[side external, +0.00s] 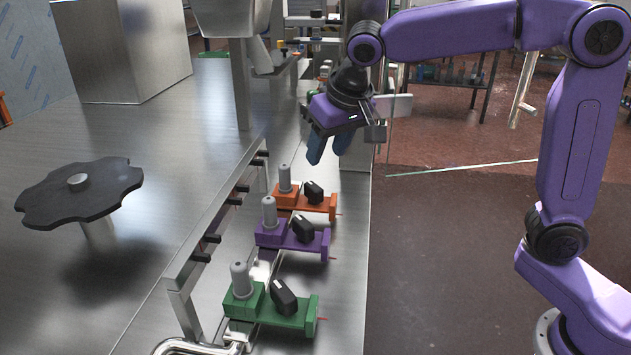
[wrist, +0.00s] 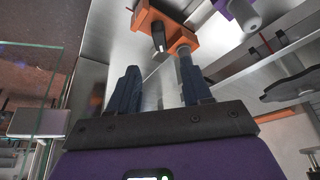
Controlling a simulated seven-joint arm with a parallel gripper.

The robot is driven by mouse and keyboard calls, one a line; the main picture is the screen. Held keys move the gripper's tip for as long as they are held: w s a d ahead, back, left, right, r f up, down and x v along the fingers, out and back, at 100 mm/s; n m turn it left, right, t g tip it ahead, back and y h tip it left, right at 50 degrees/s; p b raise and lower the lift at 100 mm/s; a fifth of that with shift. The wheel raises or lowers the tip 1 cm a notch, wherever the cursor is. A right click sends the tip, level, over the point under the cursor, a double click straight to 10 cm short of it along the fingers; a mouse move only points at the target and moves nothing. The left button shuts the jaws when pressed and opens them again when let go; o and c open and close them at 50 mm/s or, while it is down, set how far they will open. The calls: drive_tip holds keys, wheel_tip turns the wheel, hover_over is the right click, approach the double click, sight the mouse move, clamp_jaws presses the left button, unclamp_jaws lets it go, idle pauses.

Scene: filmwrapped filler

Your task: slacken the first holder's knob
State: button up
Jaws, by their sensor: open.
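Three holders stand in a row on the metal ledge in the side external view: an orange holder (side external: 326,206), a purple holder (side external: 311,245) and a green holder (side external: 296,317). Each has a grey upright cylinder and a black knob: the orange one's knob (side external: 313,191), the purple one's knob (side external: 303,228) and the green one's knob (side external: 284,297). Which is the first is not marked. My gripper (side external: 328,156) is open and empty, above and beyond the orange holder, touching nothing. The wrist view shows the orange holder (wrist: 148,14) and its knob (wrist: 158,40) past the fingertips.
A dark scalloped disc (side external: 110,186) stands on the left. A bent metal pipe (side external: 205,347) lies near the green holder. A glass panel edge (side external: 460,167) is right of my gripper.

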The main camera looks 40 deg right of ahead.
sight(314, 186)
drive_tip(key=x, duration=1)
drive_tip(key=shift+f, duration=0.1)
drive_tip(key=shift+c, duration=0.3)
clamp_jaws()
